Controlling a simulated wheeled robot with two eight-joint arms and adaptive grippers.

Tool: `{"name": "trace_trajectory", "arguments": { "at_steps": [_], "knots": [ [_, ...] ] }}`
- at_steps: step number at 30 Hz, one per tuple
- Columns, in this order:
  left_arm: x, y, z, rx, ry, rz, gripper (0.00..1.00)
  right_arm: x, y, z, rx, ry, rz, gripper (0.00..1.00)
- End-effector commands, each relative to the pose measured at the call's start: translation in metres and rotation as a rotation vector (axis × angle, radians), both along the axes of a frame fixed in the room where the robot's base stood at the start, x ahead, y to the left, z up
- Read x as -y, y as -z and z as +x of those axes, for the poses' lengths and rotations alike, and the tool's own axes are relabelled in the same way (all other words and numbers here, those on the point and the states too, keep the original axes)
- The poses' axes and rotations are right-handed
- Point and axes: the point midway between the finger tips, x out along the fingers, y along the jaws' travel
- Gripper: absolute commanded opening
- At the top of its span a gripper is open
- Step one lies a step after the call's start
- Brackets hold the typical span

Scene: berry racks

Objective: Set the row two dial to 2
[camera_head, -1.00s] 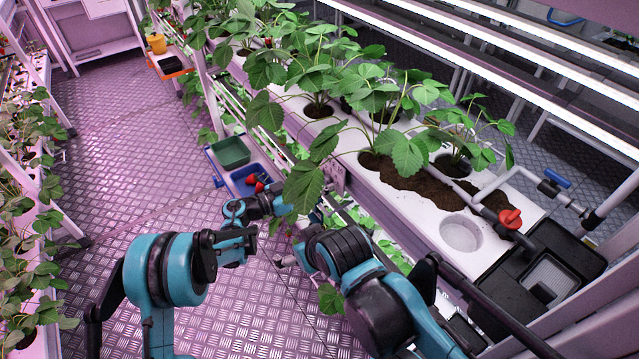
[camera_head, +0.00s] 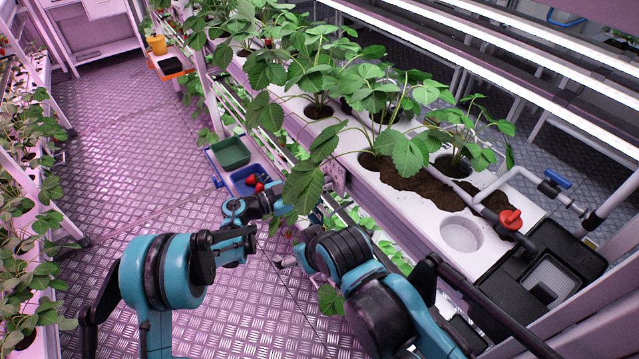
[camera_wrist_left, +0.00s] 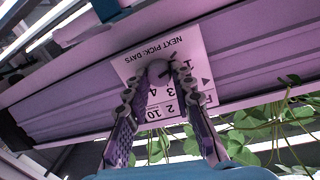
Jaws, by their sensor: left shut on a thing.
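The dial plate (camera_wrist_left: 150,88) appears upside down in the left wrist view, fixed to the pale rack rail. It reads "NEXT PICK: DAYS" and carries printed numbers, among them 2, 3, 4 and 10. My left gripper (camera_wrist_left: 158,72) reaches over the plate, its fingers converging and shut on the small round dial knob at the plate's middle. In the head view, leaves hide most of my left gripper beside the rack. My right arm is at the lower middle; its gripper's jaw state is unclear.
Strawberry leaves (camera_head: 303,187) hang over the rack side close to my left gripper. A green bin (camera_head: 231,152) and a blue tray (camera_head: 238,184) with red berries are to the left. A red-handled valve (camera_head: 510,218) is at the right. The floor aisle is clear.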

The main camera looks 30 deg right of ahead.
Motion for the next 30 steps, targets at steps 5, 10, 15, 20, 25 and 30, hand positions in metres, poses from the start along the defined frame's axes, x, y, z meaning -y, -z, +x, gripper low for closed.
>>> {"name": "trace_trajectory", "arguments": {
  "at_steps": [5,10,15,20,25,30],
  "knots": [
    [0.0003,-0.0008,-0.0007,0.166,0.0,0.013,0.0,0.0,0.0015,0.0,0.0,0.0,0.0,0.86],
    [0.0005,-0.0012,-0.001,0.327,0.0,0.025,0.0,0.0,0.0024,0.0,0.0,0.0,0.0,0.86],
    [0.0006,-0.0015,-0.0016,0.488,0.0,0.039,0.0,0.0,0.0036,0.0,0.0,0.0,0.0,0.86],
    [0.0008,-0.0017,-0.0023,0.638,0.0,0.049,0.0,0.0,0.0047,0.0,0.0,0.0,0.0,0.86],
    [0.0007,-0.0017,-0.003,0.794,0.0,0.062,0.0,0.0,0.006,0.0,0.0,0.0,0.0,0.86],
    [0.0007,-0.0017,-0.0034,0.928,0.0,0.073,0.0,0.0,0.0072,0.0,0.0,0.0,0.0,0.86]
  ]
}}
